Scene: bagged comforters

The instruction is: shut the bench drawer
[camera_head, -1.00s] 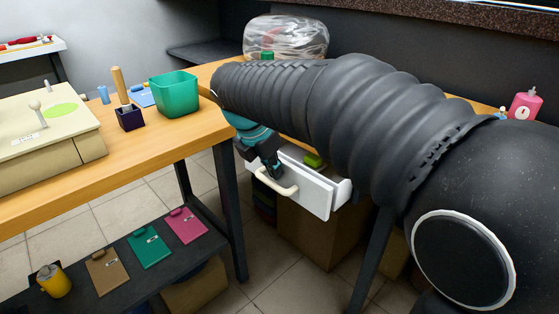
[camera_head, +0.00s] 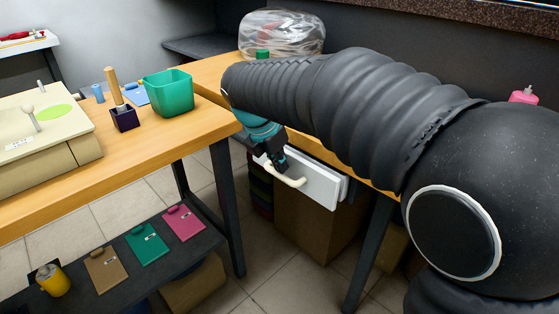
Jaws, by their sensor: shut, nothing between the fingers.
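The bench drawer (camera_head: 318,184) has a white front with a cream bar handle (camera_head: 284,179). It sits under the wooden bench top, and its front stands close to the bench edge. A little of its side shows at the right end; its inside is hidden. My gripper (camera_head: 279,168) is shut and empty, at the drawer front beside the handle's left part. I cannot tell whether its fingertips touch the front or the handle. My arm covers much of the bench above the drawer.
A green bin (camera_head: 168,93) and a dark block with a wooden handle (camera_head: 123,117) stand on the near bench (camera_head: 150,143). A bagged comforter (camera_head: 281,35) lies at the back. Cardboard boxes (camera_head: 309,220) stand below the drawer. A lower shelf (camera_head: 195,236) holds several clipboards.

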